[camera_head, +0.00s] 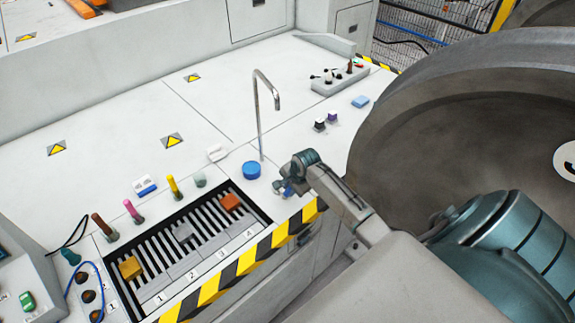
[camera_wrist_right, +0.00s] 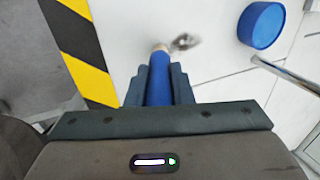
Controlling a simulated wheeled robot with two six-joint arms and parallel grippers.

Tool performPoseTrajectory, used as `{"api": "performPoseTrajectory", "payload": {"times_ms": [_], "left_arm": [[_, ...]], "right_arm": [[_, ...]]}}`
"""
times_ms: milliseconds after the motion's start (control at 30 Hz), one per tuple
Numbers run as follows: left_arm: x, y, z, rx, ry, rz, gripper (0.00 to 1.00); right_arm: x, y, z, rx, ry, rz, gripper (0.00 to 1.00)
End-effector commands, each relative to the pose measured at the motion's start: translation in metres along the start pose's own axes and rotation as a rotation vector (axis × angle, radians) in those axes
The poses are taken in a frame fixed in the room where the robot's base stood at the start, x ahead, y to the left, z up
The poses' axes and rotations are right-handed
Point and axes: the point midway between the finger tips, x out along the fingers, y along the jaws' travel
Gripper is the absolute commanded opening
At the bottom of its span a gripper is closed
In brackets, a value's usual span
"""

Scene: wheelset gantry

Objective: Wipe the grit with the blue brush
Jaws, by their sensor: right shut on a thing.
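My right gripper (camera_head: 284,187) is low over the white bench top, beside the right end of the slotted grate. In the right wrist view its jaws (camera_wrist_right: 160,82) are shut on the blue handle of the brush (camera_wrist_right: 159,92). A pale collar shows at the handle's far end. Just beyond it is a small, blurred grey-brown patch (camera_wrist_right: 184,42); I cannot tell whether this is bristles, grit or both. No separate grit is clear in the head view. My left gripper is not in view.
A round blue tub (camera_head: 251,170) and a thin bent metal pipe (camera_head: 258,110) stand close to the gripper. The grate (camera_head: 207,237) holds orange and yellow blocks, with coloured cylinders behind. A striped edge (camera_head: 245,262) runs along the front. A large wheel (camera_head: 470,120) is at right.

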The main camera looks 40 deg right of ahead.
Motion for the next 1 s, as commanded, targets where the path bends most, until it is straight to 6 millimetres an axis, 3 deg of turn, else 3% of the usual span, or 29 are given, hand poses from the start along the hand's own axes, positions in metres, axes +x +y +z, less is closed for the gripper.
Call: {"api": "performPoseTrajectory", "payload": {"times_ms": [267,600,1000], "left_arm": [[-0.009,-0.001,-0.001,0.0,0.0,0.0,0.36],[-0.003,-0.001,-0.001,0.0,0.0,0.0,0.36],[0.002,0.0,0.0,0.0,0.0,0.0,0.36]], "right_arm": [[0.002,-0.002,0.0,0.001,0.0,0.0,0.0],[0.012,-0.029,0.0,0.0,0.0,-0.002,0.0],[0.019,-0.047,0.0,0.001,0.0,-0.001,0.0]]}}
